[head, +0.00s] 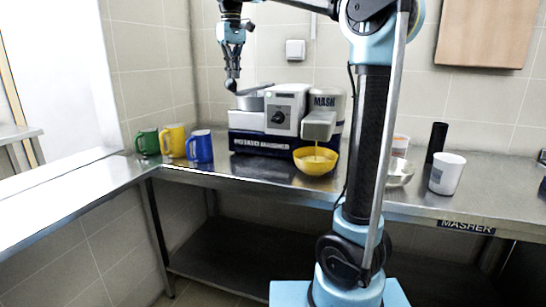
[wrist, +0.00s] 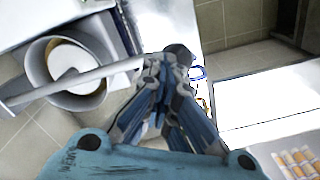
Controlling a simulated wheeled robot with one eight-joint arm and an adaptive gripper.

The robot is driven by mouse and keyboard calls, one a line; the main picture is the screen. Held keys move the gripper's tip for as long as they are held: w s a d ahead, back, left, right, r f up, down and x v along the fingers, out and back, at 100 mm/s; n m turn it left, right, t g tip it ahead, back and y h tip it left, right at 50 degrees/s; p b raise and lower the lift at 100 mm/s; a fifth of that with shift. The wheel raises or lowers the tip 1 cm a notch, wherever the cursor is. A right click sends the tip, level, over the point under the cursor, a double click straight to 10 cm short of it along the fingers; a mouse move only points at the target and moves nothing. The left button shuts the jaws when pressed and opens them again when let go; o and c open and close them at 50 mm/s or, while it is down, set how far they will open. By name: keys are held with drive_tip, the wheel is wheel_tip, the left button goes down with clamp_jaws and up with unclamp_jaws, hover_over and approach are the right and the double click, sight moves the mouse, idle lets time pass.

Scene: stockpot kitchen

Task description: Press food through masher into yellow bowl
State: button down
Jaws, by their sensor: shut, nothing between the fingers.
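The masher (head: 284,113) stands on the steel counter against the wall, with a grey hopper at its left. In the wrist view, the round hopper (wrist: 32,65) has tan food (wrist: 66,58) inside, and a pale lever (wrist: 105,72) crosses over it to a dark knob (wrist: 178,54). My gripper (head: 232,74) is shut and empty, its tips right at the knob, above the masher's left end; whether they touch is unclear. The yellow bowl (head: 316,165) sits below the masher's spout (head: 319,124), with a thin pale yellowish strand between spout and bowl.
Green (head: 147,141), yellow (head: 173,139) and blue (head: 200,147) mugs stand left of the masher. A white cup (head: 447,174), a black cylinder (head: 436,141) and a glass bowl (head: 400,173) stand at the right. My arm partly hides the counter's middle.

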wheel_tip(320, 180, up, 14)
idle(1.7)
drive_tip(key=shift+d+f, duration=0.1)
drive_tip(key=shift+f, duration=0.05)
idle(0.6)
